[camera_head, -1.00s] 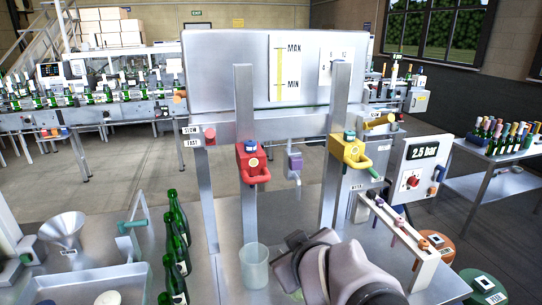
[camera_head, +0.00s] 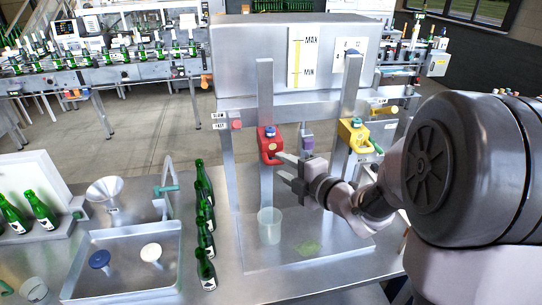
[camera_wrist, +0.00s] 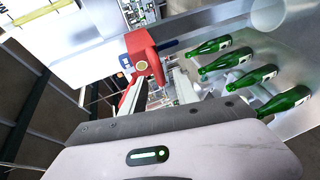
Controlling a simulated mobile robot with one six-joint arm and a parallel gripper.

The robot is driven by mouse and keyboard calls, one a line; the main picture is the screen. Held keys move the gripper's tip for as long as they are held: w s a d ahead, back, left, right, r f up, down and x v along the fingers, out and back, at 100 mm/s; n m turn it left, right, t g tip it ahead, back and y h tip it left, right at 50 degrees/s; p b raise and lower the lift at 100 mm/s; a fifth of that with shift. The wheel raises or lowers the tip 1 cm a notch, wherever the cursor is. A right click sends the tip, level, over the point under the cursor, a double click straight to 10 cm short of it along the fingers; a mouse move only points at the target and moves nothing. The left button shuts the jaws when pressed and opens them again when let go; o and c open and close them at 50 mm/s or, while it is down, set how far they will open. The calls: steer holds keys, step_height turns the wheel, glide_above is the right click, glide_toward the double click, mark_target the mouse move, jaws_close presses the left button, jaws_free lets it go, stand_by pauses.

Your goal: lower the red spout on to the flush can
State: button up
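The red spout (camera_head: 269,143) hangs on the left upright of the metal frame; it also shows in the wrist view (camera_wrist: 142,62). The flush can, a translucent pale green cup (camera_head: 269,226), stands upright below it on the metal tray, with a clear gap between them. My gripper (camera_head: 284,167) is just right of and slightly below the red spout. I cannot tell whether a finger touches the spout's handle.
A yellow spout (camera_head: 355,134) and a purple spout (camera_head: 307,139) hang to the right. Green bottles (camera_head: 206,238) stand in a row left of the tray. A basin (camera_head: 122,262) with two discs is at left.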

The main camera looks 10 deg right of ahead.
mark_target(278, 163)
steer(key=shift+x, duration=2)
jaws_close()
